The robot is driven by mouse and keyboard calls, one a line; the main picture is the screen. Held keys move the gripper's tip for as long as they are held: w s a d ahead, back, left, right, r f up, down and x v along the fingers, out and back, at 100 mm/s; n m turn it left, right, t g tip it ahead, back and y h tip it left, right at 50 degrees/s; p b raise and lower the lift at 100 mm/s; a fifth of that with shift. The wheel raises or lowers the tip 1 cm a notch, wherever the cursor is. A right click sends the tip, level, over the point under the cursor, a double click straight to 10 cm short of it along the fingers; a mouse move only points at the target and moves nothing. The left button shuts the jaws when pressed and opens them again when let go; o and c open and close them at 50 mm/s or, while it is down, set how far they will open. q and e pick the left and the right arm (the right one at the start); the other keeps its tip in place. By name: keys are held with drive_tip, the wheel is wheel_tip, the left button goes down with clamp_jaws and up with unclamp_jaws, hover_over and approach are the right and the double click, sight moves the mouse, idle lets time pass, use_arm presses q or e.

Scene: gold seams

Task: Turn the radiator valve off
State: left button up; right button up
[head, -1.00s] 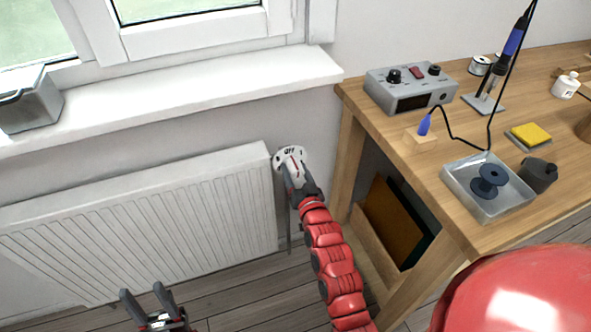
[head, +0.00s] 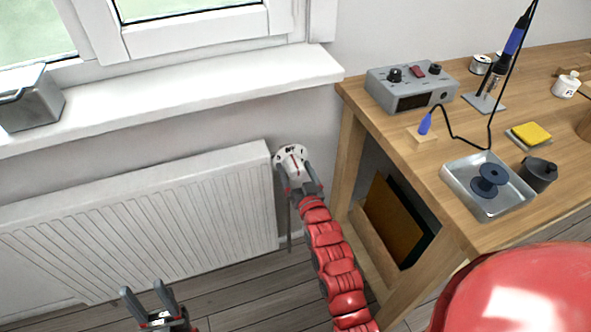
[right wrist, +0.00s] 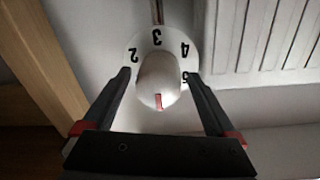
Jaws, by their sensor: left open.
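The radiator valve (head: 293,162) is a white knob on a white numbered dial at the right end of the radiator (head: 150,220). In the head view the lettering at the top of the dial looks like OFF. My right gripper (head: 298,176) is at the valve, its fingers on either side of the knob. The right wrist view shows the knob (right wrist: 157,80) between the open fingers, with gaps on both sides. Its red mark (right wrist: 160,101) lies opposite the 3; the dial label there is hidden. My left gripper (head: 147,294) is open and empty, low before the radiator.
A wooden workbench (head: 440,185) stands right of the valve, with a soldering station (head: 410,88) and metal tray (head: 490,207) on it. Its leg (head: 346,165) is close to my right arm. A window sill (head: 190,95) is above the radiator.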

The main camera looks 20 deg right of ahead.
drive_tip(key=shift+s, duration=0.1)
drive_tip(key=s+p, duration=0.1)
drive_tip(key=s, duration=1.6)
drive_tip(key=shift+s+a, duration=0.1)
